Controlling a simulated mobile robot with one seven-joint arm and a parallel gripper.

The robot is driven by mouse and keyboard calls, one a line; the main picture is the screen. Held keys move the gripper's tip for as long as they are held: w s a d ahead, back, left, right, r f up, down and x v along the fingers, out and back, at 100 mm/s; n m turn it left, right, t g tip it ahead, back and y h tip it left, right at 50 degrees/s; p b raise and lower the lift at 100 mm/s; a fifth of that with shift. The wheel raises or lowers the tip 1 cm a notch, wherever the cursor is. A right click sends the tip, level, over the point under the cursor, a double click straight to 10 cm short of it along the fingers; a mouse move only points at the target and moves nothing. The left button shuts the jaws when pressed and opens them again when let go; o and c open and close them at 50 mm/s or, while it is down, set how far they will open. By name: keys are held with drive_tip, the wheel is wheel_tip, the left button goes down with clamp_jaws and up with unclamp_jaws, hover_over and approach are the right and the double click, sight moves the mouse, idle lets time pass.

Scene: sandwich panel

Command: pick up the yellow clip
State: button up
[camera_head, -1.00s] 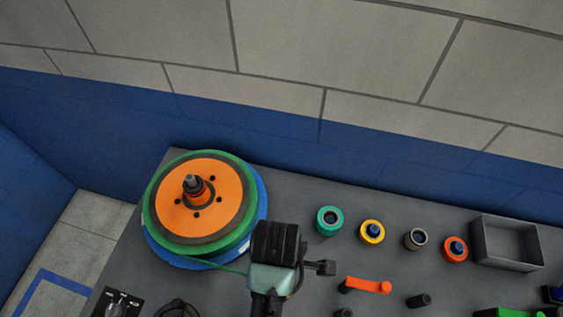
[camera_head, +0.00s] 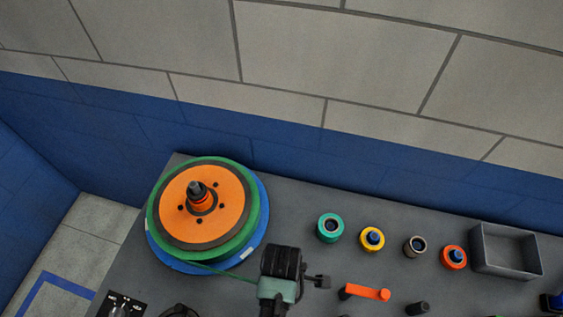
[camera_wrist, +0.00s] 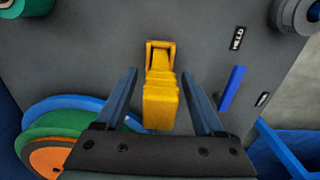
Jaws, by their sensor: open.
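The yellow clip (camera_wrist: 160,100) shows in the wrist view, at the middle of the picture against the dark grey panel (camera_wrist: 85,55). It has a frame-like loop at its upper end and a thicker ribbed body below. My gripper (camera_wrist: 160,76) is open, with one dark blue finger on each side of the clip. A gap shows between the clip and each finger, so neither appears to touch it. The wrist view does not show clearly how far the clip is from the fingers in depth. I cannot make out the clip in the head view.
A large orange and green disc (camera_head: 233,210) on a blue base stands at the panel's left. Coloured round parts, green (camera_head: 330,228), yellow (camera_head: 371,239) and orange (camera_head: 454,257), stand in a row. A grey open bin (camera_head: 506,250) is at right. A blue bar (camera_wrist: 232,89) lies right of my gripper.

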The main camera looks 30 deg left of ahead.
clamp_jaws()
drive_tip(key=shift+r, duration=0.1)
idle(0.3)
wheel_tip(320, 180, up, 10)
drive_tip(key=shift+f+b, duration=0.1)
drive_tip(key=shift+b, duration=0.4)
